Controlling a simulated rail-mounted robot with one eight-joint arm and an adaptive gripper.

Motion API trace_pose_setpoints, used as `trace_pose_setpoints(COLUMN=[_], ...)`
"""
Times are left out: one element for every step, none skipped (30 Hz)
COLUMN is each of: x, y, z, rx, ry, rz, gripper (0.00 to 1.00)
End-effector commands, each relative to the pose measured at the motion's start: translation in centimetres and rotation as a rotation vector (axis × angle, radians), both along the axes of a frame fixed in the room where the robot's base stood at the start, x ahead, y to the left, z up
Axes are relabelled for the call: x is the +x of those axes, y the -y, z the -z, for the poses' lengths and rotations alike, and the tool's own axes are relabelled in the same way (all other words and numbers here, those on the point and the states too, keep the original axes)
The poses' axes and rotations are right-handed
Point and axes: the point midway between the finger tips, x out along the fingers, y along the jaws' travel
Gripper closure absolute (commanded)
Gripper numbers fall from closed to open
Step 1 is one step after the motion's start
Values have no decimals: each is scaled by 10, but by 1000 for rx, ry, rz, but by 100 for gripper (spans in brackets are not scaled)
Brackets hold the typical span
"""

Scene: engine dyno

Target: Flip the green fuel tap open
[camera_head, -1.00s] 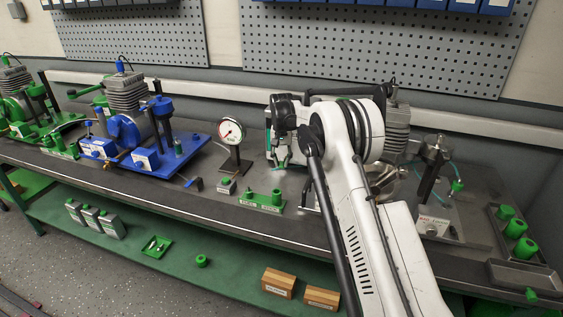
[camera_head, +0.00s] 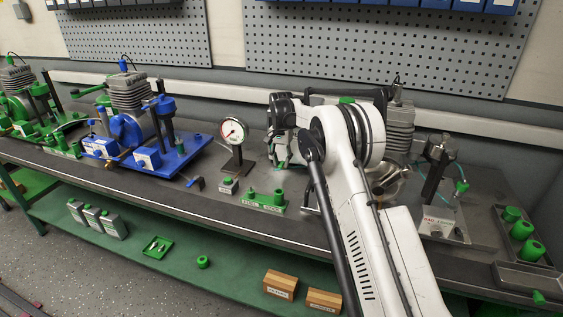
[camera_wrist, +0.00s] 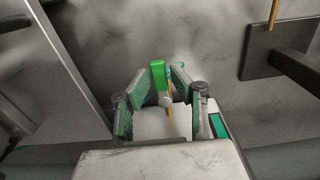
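In the wrist view the green fuel tap lever (camera_wrist: 157,74) is a small upright green block, with a round grey piece and a brass stem (camera_wrist: 170,115) just below it. My gripper (camera_wrist: 160,82) has its two fingers spread on either side of the lever, leaning inward at the tips. A gap shows between the tips and I see no clear grip on the lever. In the head view my gripper (camera_head: 277,155) is low over the bench, left of my arm. My arm and gripper hide the tap there.
A dial gauge (camera_head: 234,131) stands left of my gripper. A green holder (camera_head: 265,201) sits near the bench's front edge. A grey engine (camera_head: 398,128) stands behind my arm. Green cups (camera_head: 521,229) are at the right. A dark post with a plate (camera_wrist: 262,52) shows in the wrist view.

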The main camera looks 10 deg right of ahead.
Motion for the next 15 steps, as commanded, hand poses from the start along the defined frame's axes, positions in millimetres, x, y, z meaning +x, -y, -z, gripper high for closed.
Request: trace_pose_setpoints(x=[0,0,0,0,0,0,0,0,0,0,0,0,0,0,0], y=[0,0,0,0,0,0,0,0,0,0,0,0,0,0,0], z=[0,0,0,0,0,0,0,0,0,-1,-2,-4,-6,-9,-14], rx=[0,0,0,0,0,0,0,0,0,0,0,0,0,0,0], ry=[0,0,0,0,0,0,0,0,0,0,0,0,0,0,0], rz=[0,-1,-1,-1,-1,-1,-1,-1,-1,-1,-1,-1,-1,-1,-1], gripper=[70,66,66,66,66,66,66,66,66,66,66,66,66,66,66])
